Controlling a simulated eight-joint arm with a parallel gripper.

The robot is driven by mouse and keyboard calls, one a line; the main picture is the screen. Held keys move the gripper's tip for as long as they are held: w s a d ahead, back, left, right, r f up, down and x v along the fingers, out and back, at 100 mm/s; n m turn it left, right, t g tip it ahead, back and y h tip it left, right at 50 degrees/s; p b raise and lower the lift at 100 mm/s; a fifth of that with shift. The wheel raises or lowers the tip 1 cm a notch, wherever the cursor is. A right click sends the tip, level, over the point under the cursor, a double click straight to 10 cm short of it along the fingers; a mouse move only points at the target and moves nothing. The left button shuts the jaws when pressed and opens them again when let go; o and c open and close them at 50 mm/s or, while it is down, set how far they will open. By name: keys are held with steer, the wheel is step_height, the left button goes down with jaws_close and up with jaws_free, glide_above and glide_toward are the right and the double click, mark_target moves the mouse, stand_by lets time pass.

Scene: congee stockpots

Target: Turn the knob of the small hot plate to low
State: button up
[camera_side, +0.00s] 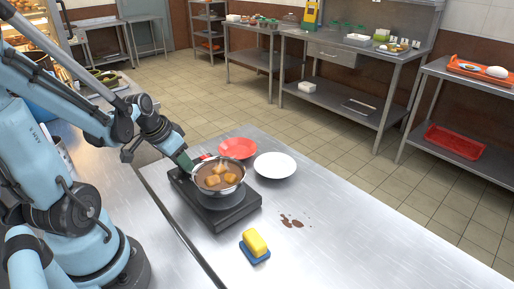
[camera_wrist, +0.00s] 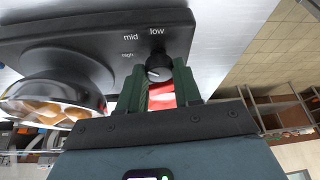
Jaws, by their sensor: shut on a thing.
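The small hot plate (camera_side: 222,214) is a black unit on the steel table, with a pan (camera_side: 219,188) of brown liquid and pale chunks on its burner. The pan also shows in the wrist view (camera_wrist: 85,99). In the wrist view the black knob (camera_wrist: 159,67) stands beside the printed words high, mid and low, with low just above it. A pale mark shows on the knob; I cannot tell surely which word it points to. My gripper (camera_wrist: 158,74) has its green fingers on either side of the knob, shut on it.
A red plate (camera_side: 238,147) and a white plate (camera_side: 275,165) lie behind the pan. Brown spills (camera_side: 291,221) mark the table. The table's right part is clear.

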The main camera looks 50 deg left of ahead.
steer(key=m, duration=0.2)
steer(key=m+h, duration=0.2)
steer(key=m, duration=0.1)
steer(key=shift+a+m, duration=0.25)
steer(key=shift+m, duration=0.05)
steer(key=m, duration=0.2)
steer(key=m+g+h, duration=0.1)
steer(key=m, duration=0.2)
steer(key=shift+w+h, duration=0.1)
steer(key=shift+h, duration=0.2)
steer(key=o, duration=1)
steer(key=shift+o, duration=0.2)
steer(key=v, duration=1.2)
steer(key=shift+a, duration=0.15)
steer(key=shift+w, duration=0.1)
